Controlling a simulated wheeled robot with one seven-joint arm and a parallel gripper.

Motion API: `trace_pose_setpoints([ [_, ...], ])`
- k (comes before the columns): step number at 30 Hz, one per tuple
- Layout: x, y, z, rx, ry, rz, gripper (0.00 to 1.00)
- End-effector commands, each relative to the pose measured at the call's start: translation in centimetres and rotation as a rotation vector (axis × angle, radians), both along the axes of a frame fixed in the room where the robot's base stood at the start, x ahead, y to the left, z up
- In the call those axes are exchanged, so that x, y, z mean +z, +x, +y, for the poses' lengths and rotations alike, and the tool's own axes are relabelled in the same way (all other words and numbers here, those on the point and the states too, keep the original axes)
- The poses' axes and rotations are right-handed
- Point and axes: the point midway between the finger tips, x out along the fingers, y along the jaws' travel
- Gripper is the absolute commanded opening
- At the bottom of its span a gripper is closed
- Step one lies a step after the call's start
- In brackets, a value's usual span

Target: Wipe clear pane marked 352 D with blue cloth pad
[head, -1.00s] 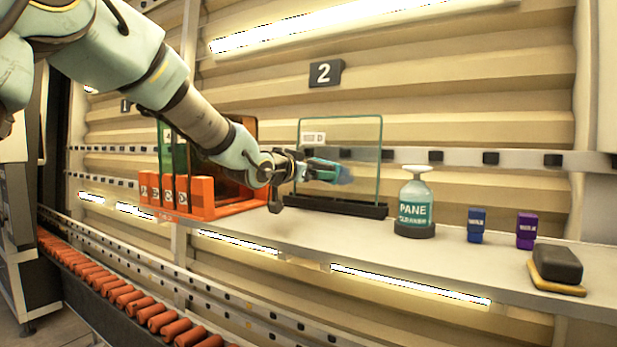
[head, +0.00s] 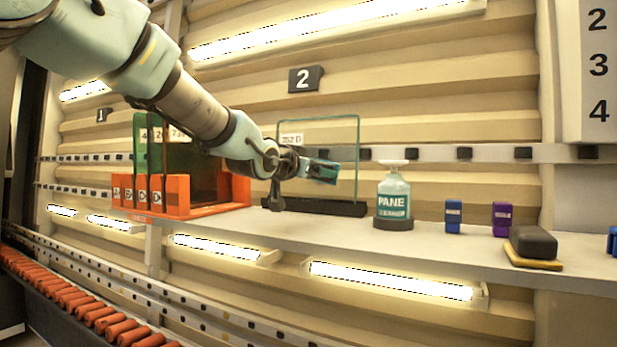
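The clear pane (head: 335,140) stands upright in a black base (head: 340,208) on the shelf, below the "2" sign. Its label (head: 291,140) at the upper left reads about "352 D". My gripper (head: 322,171) is in front of the pane at mid height. A small blue-teal patch shows at its fingertips, probably the blue cloth pad (head: 328,173), but the fingers are too small to read. I cannot tell whether the pad touches the glass. My forearm comes in from the upper left and hides part of the panes in the orange rack.
An orange rack (head: 222,194) with dark tinted panes stands left. To the right are a pane cleaner bottle (head: 393,199), a blue block (head: 453,216), a purple block (head: 502,219) and a dark block on a yellow pad (head: 533,243). An orange roller conveyor (head: 90,313) runs below.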

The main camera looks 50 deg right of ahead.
Motion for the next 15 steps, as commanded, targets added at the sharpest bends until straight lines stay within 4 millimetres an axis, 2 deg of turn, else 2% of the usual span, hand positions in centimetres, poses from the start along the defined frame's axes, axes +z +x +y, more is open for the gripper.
trace_pose_setpoints([
  [9,-0.4,-2.5,-0.5,-0.003,-0.003,0.000,0.48],
  [15,-0.2,-3.0,-0.6,-0.001,-0.001,0.001,0.48],
])
